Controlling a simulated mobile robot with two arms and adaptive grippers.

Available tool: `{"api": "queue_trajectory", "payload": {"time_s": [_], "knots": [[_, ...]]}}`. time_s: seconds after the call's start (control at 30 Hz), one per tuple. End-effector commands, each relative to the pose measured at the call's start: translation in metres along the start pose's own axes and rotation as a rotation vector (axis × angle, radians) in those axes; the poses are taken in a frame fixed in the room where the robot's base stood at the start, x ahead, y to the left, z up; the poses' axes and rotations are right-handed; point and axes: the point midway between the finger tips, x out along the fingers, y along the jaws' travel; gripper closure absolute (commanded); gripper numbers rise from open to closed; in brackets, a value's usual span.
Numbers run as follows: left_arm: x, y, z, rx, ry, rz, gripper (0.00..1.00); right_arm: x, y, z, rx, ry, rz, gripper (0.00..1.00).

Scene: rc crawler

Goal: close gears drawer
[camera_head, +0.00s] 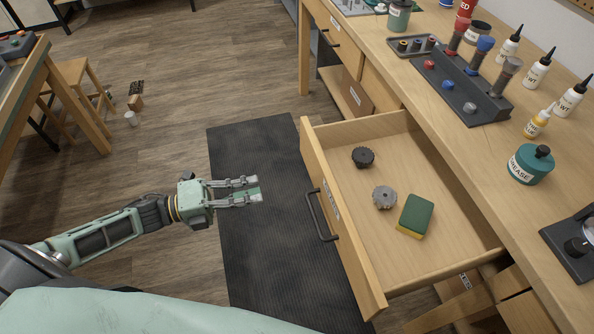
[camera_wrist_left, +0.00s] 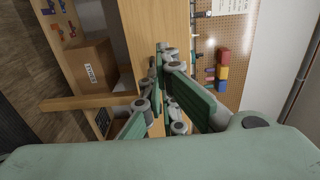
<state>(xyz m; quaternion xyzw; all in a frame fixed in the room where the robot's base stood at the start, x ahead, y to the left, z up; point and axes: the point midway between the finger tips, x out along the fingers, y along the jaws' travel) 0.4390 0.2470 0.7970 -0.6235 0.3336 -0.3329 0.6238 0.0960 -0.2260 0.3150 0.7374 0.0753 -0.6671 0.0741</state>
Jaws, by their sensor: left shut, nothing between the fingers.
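The gears drawer (camera_head: 352,262) is pulled out from the wooden workbench in the head view. Its dark handle (camera_head: 318,217) is on the front panel, beside a small label. Inside lie a black gear (camera_head: 363,157), a grey gear (camera_head: 384,197) and a green and yellow sponge-like block (camera_head: 416,216). My left gripper (camera_head: 258,189) is shut and empty, to the left of the drawer front and apart from the handle. In the left wrist view my left gripper (camera_wrist_left: 160,70) also shows, its fingers together. My right gripper is not in view.
The workbench top (camera_head: 450,130) holds a dark tool rack (camera_head: 465,90), several white bottles and a teal grease jar (camera_head: 530,164). A black mat (camera_head: 255,255) lies on the floor before the drawer. A stool (camera_head: 75,85) stands at left. Floor between is clear.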

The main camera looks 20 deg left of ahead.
Motion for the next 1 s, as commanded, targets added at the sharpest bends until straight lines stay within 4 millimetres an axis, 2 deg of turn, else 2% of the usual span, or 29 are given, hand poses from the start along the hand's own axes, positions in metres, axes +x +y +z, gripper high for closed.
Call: {"api": "queue_trajectory", "payload": {"time_s": [0.17, 0.3, 0.6, 0.8, 1.0], "knots": [[0.024, -0.001, 0.0, 0.002, 0.001, -0.006, 1.0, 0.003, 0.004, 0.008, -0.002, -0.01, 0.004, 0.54], [0.054, -0.002, 0.001, 0.001, -0.001, -0.006, 1.0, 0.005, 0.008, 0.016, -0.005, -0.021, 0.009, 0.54], [0.113, -0.001, 0.002, -0.001, -0.003, -0.004, 1.0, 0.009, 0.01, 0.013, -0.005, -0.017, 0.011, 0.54], [0.133, -0.001, 0.002, -0.002, -0.004, -0.002, 1.0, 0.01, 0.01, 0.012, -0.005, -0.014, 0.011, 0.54], [0.138, 0.0, 0.002, -0.003, -0.005, 0.0, 1.0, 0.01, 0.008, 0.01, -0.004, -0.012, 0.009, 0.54]]}}
